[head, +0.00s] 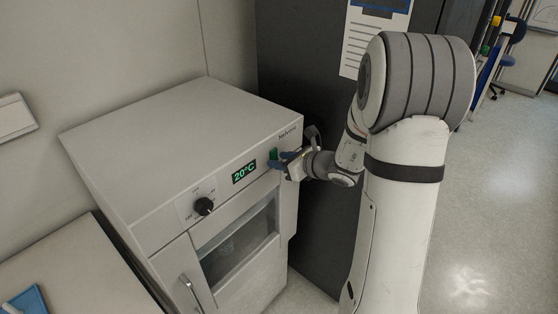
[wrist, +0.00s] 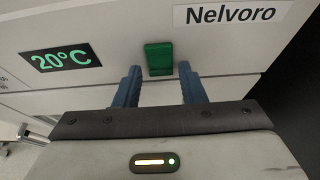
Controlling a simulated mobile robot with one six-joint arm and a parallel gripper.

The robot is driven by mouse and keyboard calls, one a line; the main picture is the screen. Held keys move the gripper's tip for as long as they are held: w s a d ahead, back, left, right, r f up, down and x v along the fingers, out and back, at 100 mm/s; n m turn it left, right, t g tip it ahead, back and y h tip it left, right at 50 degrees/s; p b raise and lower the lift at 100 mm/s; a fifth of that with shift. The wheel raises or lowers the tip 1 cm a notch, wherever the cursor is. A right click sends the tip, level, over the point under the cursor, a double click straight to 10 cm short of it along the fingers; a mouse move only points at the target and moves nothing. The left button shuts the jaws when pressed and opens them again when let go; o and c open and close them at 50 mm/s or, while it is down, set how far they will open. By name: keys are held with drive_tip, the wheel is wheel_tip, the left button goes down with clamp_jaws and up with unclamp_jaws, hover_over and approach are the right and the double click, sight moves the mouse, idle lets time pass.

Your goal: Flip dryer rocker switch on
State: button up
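The dryer (head: 180,140) is a pale grey cabinet with a lit green "20°C" display (head: 244,172). Its green rocker switch (wrist: 159,59) sits on the front panel between the display and the "Nelvoro" label (wrist: 235,13) in the wrist view. In the head view the switch (head: 273,154) is partly hidden by my gripper. My gripper (wrist: 158,75) has two blue fingers, held apart with nothing between them. The fingertips are just below and to either side of the switch. I cannot tell whether they touch the panel.
A black knob (head: 203,206) and a door with a window (head: 240,245) and handle (head: 190,294) are on the dryer's front. A dark cabinet (head: 305,70) stands behind. A bench (head: 85,270) is at lower left; open floor (head: 490,220) lies right.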

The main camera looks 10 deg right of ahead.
drive_tip(key=c, duration=0.7)
drive_tip(key=f+t+y+b, duration=0.1)
drive_tip(key=t+b, duration=0.1)
drive_tip(key=b, duration=0.7)
drive_tip(key=shift+f+y, duration=0.15)
drive_tip(key=shift+y, duration=0.25)
drive_tip(key=shift+b, duration=0.5)
drive_tip(key=shift+r, duration=0.25)
drive_tip(key=o, duration=1)
